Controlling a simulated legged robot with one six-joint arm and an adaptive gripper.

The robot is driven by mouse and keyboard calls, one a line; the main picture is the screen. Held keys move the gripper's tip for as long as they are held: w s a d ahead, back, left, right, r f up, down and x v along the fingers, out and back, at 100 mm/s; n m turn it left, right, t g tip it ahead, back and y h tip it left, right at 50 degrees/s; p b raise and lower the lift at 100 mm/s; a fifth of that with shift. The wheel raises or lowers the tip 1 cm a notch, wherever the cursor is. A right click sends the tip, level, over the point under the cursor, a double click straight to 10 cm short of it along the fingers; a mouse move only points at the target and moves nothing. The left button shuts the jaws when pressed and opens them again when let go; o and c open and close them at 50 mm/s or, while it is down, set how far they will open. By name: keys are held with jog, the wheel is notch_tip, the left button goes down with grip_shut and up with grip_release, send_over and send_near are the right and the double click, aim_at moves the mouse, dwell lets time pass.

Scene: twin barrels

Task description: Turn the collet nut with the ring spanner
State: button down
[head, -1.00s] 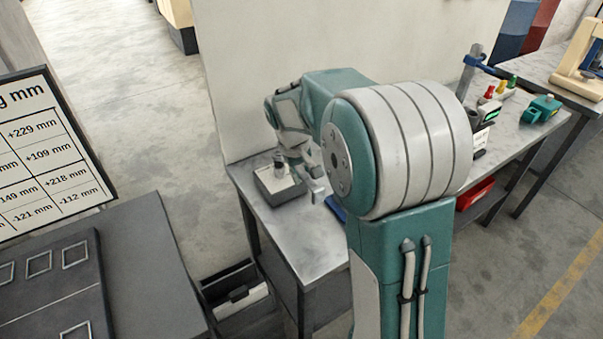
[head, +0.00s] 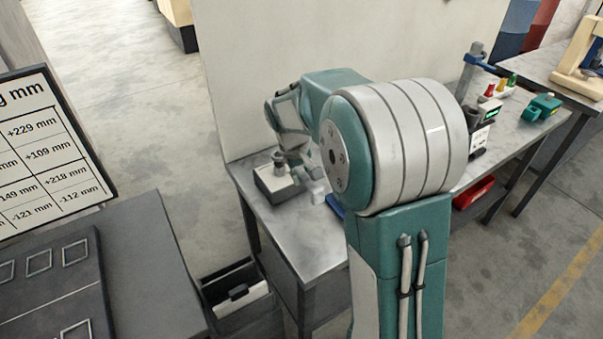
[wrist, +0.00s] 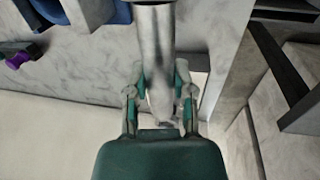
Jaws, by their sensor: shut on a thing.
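In the wrist view a long grey metal handle, which I take to be the ring spanner (wrist: 155,45), runs up from between my gripper's fingers. My gripper (wrist: 159,80) is shut on it, with a teal pad on each side. The spanner's ring end cannot be made out. In the head view my gripper (head: 311,180) is low over the bench, just right of a small box-shaped fixture (head: 271,183). A short grey round part, perhaps the collet nut (head: 279,159), stands on top of it. Whether the spanner is around the nut cannot be told.
The metal bench (head: 298,235) has bare room in front of the fixture, and a pale wall (head: 240,80) stands behind it. A blue item (head: 335,206) lies right of my gripper, partly hidden by my arm. An open dark bin (head: 235,290) is below left.

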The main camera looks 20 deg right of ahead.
jog(key=shift+f, duration=0.7)
dwell(0.5)
jog(key=shift+s+a+m, duration=0.1)
jog(key=shift+a+m, duration=0.9)
jog(key=shift+a, duration=0.1)
jog(key=shift+a+m+g, duration=0.4)
jog(key=shift+a+m, duration=0.6)
jog(key=shift+a, duration=0.1)
